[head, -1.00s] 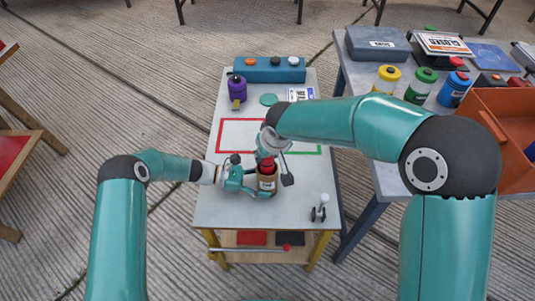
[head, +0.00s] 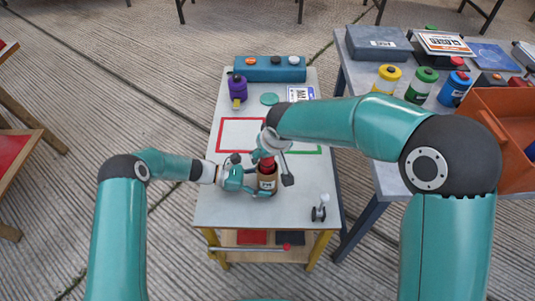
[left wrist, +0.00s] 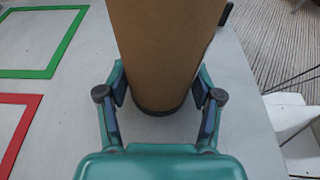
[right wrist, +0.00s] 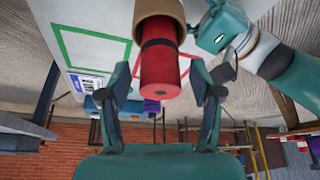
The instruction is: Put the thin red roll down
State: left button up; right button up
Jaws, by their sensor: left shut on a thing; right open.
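The thin red roll (right wrist: 160,80) has a dark band and sticks out of a brown cardboard tube (right wrist: 168,8) in the right wrist view. In the head view its red top (head: 267,162) shows above the labelled brown tube (head: 267,186), upright on the grey table. My left gripper (head: 250,180) is shut on the brown tube, which fills the left wrist view (left wrist: 168,50). My right gripper (right wrist: 160,92) is open, with its fingers on either side of the red roll and a visible gap. How deep the roll sits in the tube is hidden.
Red (head: 222,134) and green (head: 319,150) outlines mark the grey table (head: 215,208). A purple bottle (head: 237,88) and a blue button box (head: 270,70) stand at the back. A small lever (head: 319,210) is at front right. My right arm crosses above the right side.

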jog(key=v, duration=1.1)
jog(key=shift+r, duration=0.4)
jog(key=shift+s, duration=0.15)
pick_arm(q)
jog(key=o, duration=0.9)
jog(key=shift+o, duration=0.2)
